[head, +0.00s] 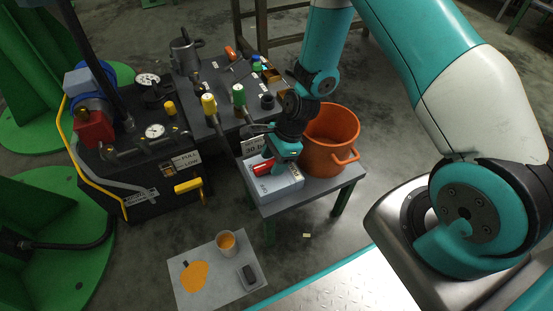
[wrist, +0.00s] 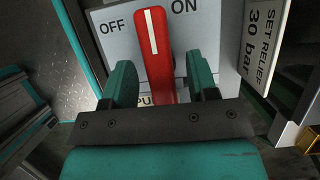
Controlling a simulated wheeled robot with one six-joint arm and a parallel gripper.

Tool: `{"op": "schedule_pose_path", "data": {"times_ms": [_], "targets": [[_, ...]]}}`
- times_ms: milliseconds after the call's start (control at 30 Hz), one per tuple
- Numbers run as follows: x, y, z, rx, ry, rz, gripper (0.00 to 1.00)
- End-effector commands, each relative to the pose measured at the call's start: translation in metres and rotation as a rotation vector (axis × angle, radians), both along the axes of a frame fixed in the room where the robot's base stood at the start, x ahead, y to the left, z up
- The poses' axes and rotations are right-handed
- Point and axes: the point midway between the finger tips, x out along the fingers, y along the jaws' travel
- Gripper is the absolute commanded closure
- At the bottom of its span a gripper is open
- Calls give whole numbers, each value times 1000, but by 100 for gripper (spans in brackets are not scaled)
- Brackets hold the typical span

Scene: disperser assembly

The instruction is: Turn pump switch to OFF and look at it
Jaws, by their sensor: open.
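The pump switch is a red handle with a white stripe (wrist: 153,45) on a light grey box face. In the wrist view its top end points between the printed words OFF, at left, and ON, at right. My gripper (wrist: 161,80) is open, with one teal finger on each side of the handle's lower part; whether either touches it I cannot tell. The handle's lower end is hidden behind the gripper. In the head view the red handle (head: 263,167) shows on the grey switch box (head: 278,186), with my gripper (head: 283,150) just over it.
The box stands on a small grey table (head: 318,203) beside an orange bucket (head: 330,140). A "30 bar" sign (head: 254,146) stands close behind the box. A pump unit with gauges (head: 155,131) is at left. A cup (head: 226,242) stands on a floor mat.

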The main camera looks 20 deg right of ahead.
Motion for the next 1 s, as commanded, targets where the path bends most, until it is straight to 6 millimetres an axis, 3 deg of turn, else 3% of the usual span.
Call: {"op": "schedule_pose_path", "data": {"times_ms": [100,300,333,400,667,1000], "targets": [[0,0,0,0,0,0,47],[0,0,0,0,0,0,93],[0,0,0,0,0,0,96],[0,-8,0,0,1,-2,96],[0,-1,2,-1,1,39,96],[0,4,4,6,1,268,96]]}}
